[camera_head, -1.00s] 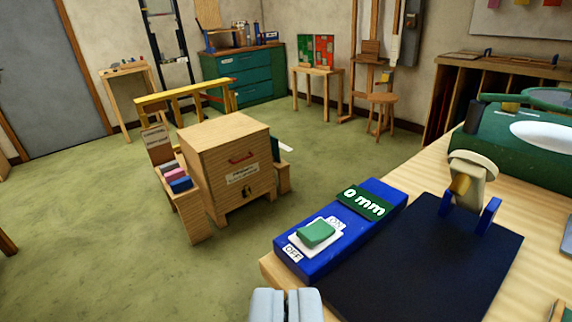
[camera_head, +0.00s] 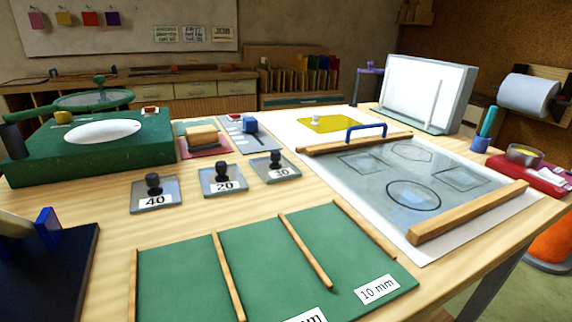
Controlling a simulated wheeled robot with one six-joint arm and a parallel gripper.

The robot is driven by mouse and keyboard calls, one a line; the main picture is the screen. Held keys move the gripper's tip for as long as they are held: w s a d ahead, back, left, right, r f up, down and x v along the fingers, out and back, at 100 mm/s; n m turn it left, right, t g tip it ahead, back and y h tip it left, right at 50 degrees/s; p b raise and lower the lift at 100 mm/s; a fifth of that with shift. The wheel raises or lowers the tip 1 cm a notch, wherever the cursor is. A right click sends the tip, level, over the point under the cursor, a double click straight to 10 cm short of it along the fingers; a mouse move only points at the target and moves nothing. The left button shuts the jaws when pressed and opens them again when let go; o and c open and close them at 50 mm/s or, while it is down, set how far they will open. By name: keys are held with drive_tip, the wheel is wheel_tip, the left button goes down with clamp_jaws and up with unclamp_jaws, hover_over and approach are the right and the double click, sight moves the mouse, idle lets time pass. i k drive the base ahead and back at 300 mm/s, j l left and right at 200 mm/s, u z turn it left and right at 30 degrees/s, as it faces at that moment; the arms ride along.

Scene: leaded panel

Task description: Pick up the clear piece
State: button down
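I cannot tell for sure which thing is the clear piece. Three see-through grey plates with black knobs stand mid-table: one labelled 40 (camera_head: 140,203), one labelled 20 (camera_head: 235,187), and one whose label looks like 30 (camera_head: 268,166). A pale grey-blue panel (camera_head: 370,188) between wooden bars, with several dark outlined shapes including an oval, lies to the right. A yellow sheet (camera_head: 348,122) with a pale knob lies behind it.
A green mat (camera_head: 180,275) with wooden strips lies in front. A green machine (camera_head: 60,160) stands at left, a white-faced upright board (camera_head: 425,92) at the back right. A blue handle (camera_head: 365,130) rises near the panel. Bare wood lies between plates and mat.

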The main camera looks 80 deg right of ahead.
sight(274, 168)
drive_tip(key=z, duration=1.8)
drive_tip(key=i+l+u, duration=0.15)
drive_tip(key=u, duration=1.5)
drive_tip(key=k+j+z, duration=0.25)
drive_tip(key=j, duration=0.2)
drive_tip(key=k+j+z, duration=0.2)
drive_tip(key=k+j, duration=0.2)
